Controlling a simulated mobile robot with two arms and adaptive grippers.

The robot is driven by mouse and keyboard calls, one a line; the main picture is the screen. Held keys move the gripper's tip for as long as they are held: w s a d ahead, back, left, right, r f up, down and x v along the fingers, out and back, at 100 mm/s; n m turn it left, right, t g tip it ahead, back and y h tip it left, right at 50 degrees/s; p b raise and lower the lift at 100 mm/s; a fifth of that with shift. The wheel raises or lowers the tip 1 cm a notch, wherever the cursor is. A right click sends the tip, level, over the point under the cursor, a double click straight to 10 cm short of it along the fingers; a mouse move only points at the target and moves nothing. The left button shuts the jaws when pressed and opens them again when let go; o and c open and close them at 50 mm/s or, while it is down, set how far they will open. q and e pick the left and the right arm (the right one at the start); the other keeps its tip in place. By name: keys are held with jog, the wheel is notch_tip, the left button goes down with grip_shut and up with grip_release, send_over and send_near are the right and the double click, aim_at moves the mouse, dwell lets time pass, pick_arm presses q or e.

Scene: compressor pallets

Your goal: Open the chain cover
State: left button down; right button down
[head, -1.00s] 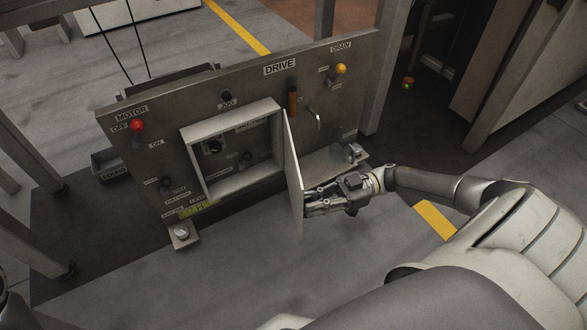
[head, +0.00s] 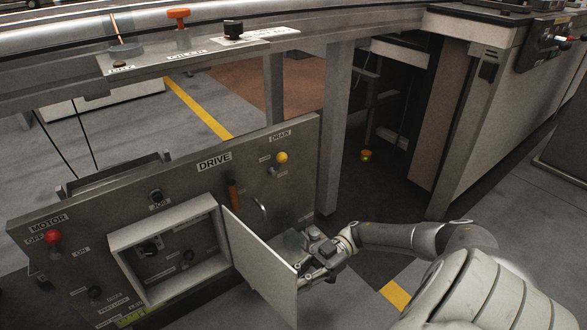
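The cover is a flat pale door (head: 260,265) hinged at the right side of a box-like frame (head: 172,235) on the grey DRIVE panel (head: 95,200). It stands swung out to the right, and the frame's opening is exposed, with dark knobs inside. My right gripper (head: 308,262) is at the door's outer free edge, partly behind it. Its fingertips are small and partly hidden, so I cannot tell whether they are shut on the edge or only touching it. My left gripper is out of view.
The panel carries a red MOTOR knob (head: 53,237), a yellow DRAIN knob (head: 281,158) and an orange handle (head: 233,194). A rail shelf (head: 190,62) with an orange knob (head: 179,17) runs above. A grey post (head: 333,130) stands right of the panel.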

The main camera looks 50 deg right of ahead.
jog(key=c, duration=1.5)
grip_release()
jog(key=shift+c, duration=0.2)
jog(key=shift+d, duration=0.1)
jog(key=d, duration=0.7)
jog(key=shift+s+d, duration=0.15)
jog(key=shift+s, duration=0.2)
